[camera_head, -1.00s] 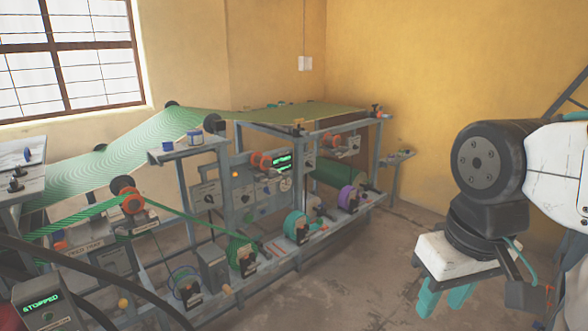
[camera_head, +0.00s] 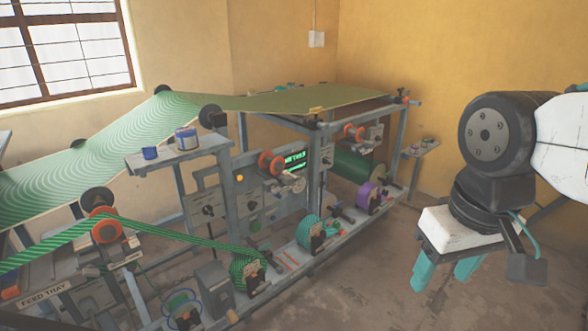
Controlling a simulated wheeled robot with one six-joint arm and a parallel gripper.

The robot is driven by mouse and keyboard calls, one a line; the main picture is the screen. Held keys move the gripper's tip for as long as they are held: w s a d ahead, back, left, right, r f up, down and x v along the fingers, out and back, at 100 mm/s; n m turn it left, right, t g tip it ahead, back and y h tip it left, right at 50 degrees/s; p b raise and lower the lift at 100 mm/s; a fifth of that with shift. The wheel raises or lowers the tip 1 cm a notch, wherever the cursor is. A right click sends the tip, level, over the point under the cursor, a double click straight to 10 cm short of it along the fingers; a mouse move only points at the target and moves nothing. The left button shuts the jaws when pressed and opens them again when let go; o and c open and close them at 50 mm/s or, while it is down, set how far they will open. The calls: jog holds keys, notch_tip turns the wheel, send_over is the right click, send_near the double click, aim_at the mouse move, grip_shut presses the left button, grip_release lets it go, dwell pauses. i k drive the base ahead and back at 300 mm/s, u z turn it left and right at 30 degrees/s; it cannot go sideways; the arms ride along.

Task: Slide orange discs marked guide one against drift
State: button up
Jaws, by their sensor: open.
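Several orange discs sit on the machine: one at the left beside the green striped web (camera_head: 104,228), one in the middle (camera_head: 268,162) near a green-lit display, and a smaller one (camera_head: 348,131) further right. A label plate sits near the left disc, but its text is too small to read, so I cannot tell which disc is marked guide one. My gripper (camera_head: 438,284) hangs at the right with its two teal fingers apart and nothing between them. It is well clear of the machine.
The machine's grey frame fills the left and middle. A shelf with blue cups (camera_head: 172,152) sticks out, and a feed tray sign (camera_head: 45,291) is at lower left. Purple (camera_head: 367,195) and teal (camera_head: 312,232) rolls sit low on the frame. Bare floor (camera_head: 385,262) lies between machine and gripper.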

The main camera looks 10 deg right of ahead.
aim_at(115, 248)
jog(key=z, duration=0.3)
jog(key=k, duration=0.55)
jog(key=u, duration=1.3)
jog(key=i, duration=0.5)
